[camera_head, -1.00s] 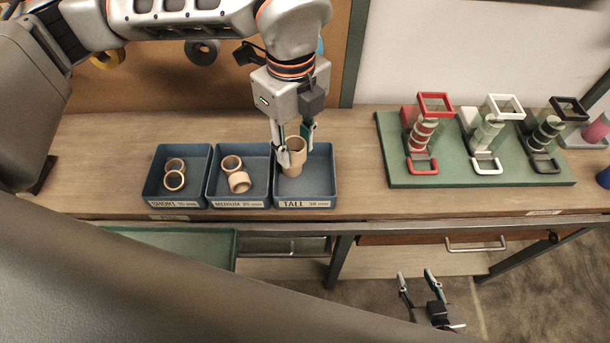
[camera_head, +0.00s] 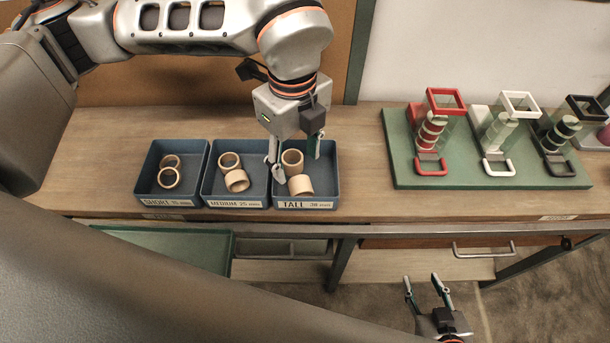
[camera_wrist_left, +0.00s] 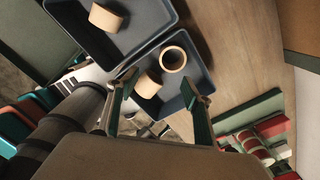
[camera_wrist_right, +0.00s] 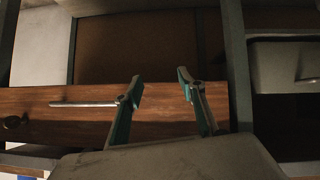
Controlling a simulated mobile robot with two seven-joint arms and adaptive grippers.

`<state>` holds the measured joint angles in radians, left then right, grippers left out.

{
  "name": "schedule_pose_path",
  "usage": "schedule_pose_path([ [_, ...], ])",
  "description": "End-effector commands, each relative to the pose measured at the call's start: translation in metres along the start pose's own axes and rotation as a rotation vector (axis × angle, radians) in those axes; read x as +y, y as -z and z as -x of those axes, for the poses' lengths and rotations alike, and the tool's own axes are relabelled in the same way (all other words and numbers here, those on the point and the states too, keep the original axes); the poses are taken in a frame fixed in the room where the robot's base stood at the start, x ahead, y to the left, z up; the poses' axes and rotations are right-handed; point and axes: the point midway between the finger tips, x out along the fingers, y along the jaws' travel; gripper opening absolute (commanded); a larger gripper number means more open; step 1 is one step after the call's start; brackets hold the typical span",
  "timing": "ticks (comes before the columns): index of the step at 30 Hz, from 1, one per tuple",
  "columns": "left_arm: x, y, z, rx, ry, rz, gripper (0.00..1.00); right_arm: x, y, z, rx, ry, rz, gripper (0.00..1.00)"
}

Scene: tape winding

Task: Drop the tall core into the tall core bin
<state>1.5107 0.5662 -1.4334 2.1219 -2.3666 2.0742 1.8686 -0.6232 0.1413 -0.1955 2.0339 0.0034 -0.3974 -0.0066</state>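The tall core bin (camera_head: 325,195) is a blue-grey tray labelled TALL at the right end of a row of three. Two tan cores are in it: one standing upright (camera_head: 292,160) with its round opening facing up, and one lying on its side (camera_head: 300,185) in front of it. The left wrist view also shows the upright core (camera_wrist_left: 173,58) and the lying one (camera_wrist_left: 148,85). My left gripper (camera_head: 296,160) is above this bin, fingers apart, holding nothing. My right gripper (camera_head: 428,288) is open and empty, low in front of the bench.
The short bin (camera_head: 148,188) and medium bin (camera_head: 208,190) stand to the left, each with two cores. A green board (camera_head: 450,178) with red, white and black holders lies to the right. Bare bench lies between. A drawer handle (camera_wrist_right: 85,104) shows near my right gripper.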

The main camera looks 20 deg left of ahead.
Motion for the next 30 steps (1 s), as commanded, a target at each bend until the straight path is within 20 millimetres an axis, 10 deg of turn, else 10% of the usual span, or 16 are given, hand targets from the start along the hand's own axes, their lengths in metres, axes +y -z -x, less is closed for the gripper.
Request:
schedule_pose_path([
  [8,0.000,0.000,0.010,-0.001,0.000,0.000,0.49,-0.003,-0.005,0.001,-0.009,0.005,0.001,0.40],
  [30,0.000,0.000,0.119,-0.001,0.000,0.001,0.49,-0.001,-0.002,0.000,-0.004,0.002,-0.001,0.40],
])
